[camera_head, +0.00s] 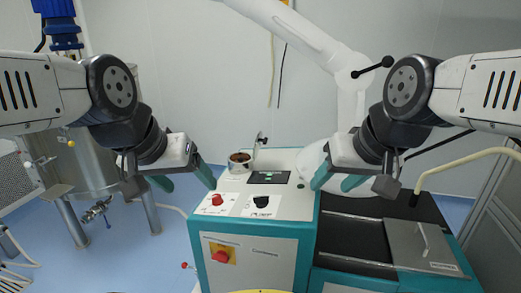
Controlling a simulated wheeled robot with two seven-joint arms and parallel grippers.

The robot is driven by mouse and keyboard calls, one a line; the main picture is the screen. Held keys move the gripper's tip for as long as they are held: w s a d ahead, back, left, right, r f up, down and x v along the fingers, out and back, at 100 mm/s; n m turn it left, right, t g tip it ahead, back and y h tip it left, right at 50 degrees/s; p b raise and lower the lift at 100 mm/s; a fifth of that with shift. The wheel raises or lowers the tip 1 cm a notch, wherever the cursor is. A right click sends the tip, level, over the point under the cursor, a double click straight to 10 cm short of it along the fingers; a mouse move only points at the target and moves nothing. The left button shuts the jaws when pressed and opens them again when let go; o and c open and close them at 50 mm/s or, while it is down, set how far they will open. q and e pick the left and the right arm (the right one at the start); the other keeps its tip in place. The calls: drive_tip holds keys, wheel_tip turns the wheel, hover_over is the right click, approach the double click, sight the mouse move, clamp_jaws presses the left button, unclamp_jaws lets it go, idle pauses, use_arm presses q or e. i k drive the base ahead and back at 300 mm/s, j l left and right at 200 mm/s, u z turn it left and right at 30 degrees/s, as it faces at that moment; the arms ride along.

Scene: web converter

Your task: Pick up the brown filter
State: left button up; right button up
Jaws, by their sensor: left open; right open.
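A small round container with a brown top (240,158) stands at the back left of the machine's white top; it appears to be the brown filter. My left gripper (186,179) is open and empty, to the left of the brown filter and apart from it. My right gripper (338,179) is open and empty, to the right of it, over the machine's right part. Neither gripper touches the filter, and its whole near side is visible.
The machine (255,230) has a red button (217,199), a black knob (262,201) and a small screen (268,177) near the filter. A metal post (258,143) rises beside it. A steel tank (85,160) stands at left. A handled cover (425,245) lies at right.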

sight(240, 160)
drive_tip(key=k, duration=0.55)
drive_tip(key=j+z, duration=0.1)
drive_tip(key=z, duration=0.35)
drive_tip(key=i+j+z, duration=0.1)
drive_tip(key=j+z, duration=0.3)
drive_tip(key=j, duration=0.15)
drive_tip(key=j+z, duration=0.5)
drive_tip(key=j, duration=0.8)
drive_tip(key=k+j, duration=0.1)
drive_tip(key=j, duration=0.75)
drive_tip(key=k+j+z, duration=0.15)
drive_tip(key=j, duration=0.7)
drive_tip(key=i+j+u, duration=0.1)
drive_tip(key=j, duration=0.3)
drive_tip(key=i+j+u, duration=0.25)
drive_tip(key=i+l, duration=0.05)
drive_tip(key=i, duration=0.05)
